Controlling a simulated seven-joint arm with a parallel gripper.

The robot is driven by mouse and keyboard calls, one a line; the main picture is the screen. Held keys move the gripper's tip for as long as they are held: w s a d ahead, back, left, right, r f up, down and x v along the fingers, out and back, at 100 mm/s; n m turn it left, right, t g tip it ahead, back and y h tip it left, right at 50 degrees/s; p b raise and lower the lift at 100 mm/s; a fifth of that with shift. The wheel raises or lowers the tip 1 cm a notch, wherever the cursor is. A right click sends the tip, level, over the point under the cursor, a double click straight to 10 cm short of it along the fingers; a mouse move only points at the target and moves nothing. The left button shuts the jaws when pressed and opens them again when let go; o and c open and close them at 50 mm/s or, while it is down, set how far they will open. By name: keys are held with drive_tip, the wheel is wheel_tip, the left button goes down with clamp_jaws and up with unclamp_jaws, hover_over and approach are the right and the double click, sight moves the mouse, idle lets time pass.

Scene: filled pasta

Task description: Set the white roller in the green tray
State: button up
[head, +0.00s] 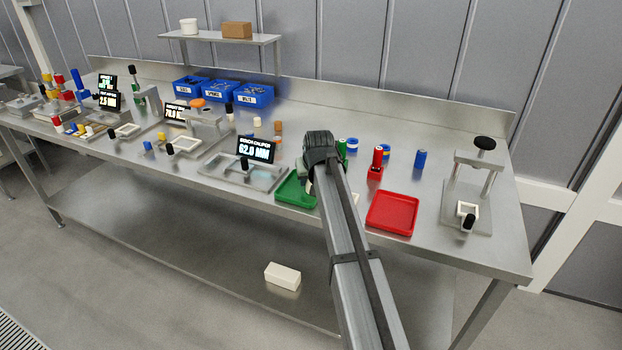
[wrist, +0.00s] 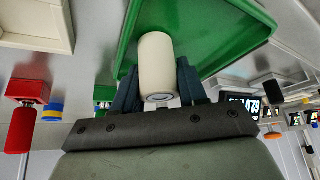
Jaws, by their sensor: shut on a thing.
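The white roller (wrist: 157,65) is a cream-white cylinder between the two dark fingers of my gripper (wrist: 157,88) in the wrist view. The gripper is shut on it. The green tray (wrist: 258,12) lies behind the roller in that view, and the roller overlaps its floor. I cannot tell whether the roller touches the tray. In the head view the green tray (head: 287,192) is partly hidden by my arm and gripper, and my fingertips are hidden there.
A red tray (head: 392,212) lies right of my arm. A red cylinder in a red block (head: 375,170) and a blue cylinder (head: 420,160) stand behind it. A caliper station with a display (head: 256,151) stands left of the green tray. A pale frame (wrist: 35,25) shows in the wrist view.

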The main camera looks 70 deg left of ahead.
drive_tip(key=shift+f, duration=0.1)
drive_tip(key=o, duration=0.9)
drive_tip(key=shift+o, duration=0.2)
drive_tip(key=v, duration=1.2)
